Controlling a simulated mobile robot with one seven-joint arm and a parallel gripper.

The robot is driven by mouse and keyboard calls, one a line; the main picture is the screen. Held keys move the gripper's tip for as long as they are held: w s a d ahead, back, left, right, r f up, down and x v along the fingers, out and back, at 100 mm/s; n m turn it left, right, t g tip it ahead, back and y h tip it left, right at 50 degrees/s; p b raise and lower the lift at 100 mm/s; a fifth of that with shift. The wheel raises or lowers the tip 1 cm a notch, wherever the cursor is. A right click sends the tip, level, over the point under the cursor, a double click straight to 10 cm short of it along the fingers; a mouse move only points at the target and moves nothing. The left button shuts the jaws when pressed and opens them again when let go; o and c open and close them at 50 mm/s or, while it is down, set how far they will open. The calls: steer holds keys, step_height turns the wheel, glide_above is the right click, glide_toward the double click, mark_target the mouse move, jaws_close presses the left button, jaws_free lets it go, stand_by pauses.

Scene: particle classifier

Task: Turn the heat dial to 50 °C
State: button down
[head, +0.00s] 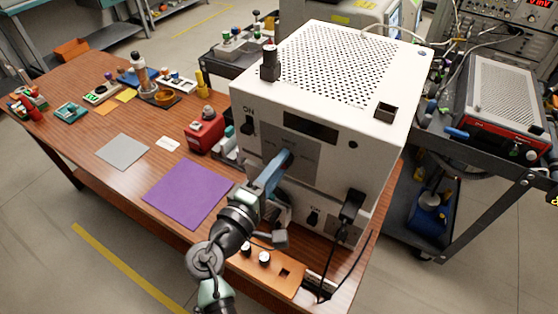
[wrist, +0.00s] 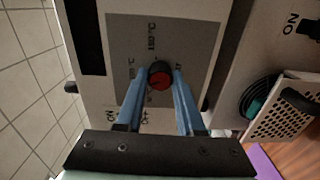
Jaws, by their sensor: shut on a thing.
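The heat dial (wrist: 160,75) is a round knob with a red face and dark rim on a grey panel (wrist: 193,41) in the wrist view. My gripper (wrist: 159,78) is shut on the dial, with one blue finger on each side. In the head view my gripper (head: 284,163) reaches the front of the white machine (head: 340,165) and hides the dial. I cannot tell which mark the dial points to.
The machine has a dark display (head: 310,128), an ON switch (head: 249,125) and a black plug (head: 351,207) on its front. A red box (head: 204,133) stands left of it. A purple mat (head: 188,193) lies on the table, and an orange panel with knobs (head: 270,274) is below my arm.

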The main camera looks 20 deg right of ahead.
steer(key=shift+n+p, duration=2.2)
steer(key=shift+n, duration=2.1)
steer(key=c, duration=0.5)
jaws_free()
steer(key=shift+a, duration=0.1)
steer(key=b+v, duration=0.1)
steer(key=v, duration=1.2)
steer(key=shift+b, duration=0.4)
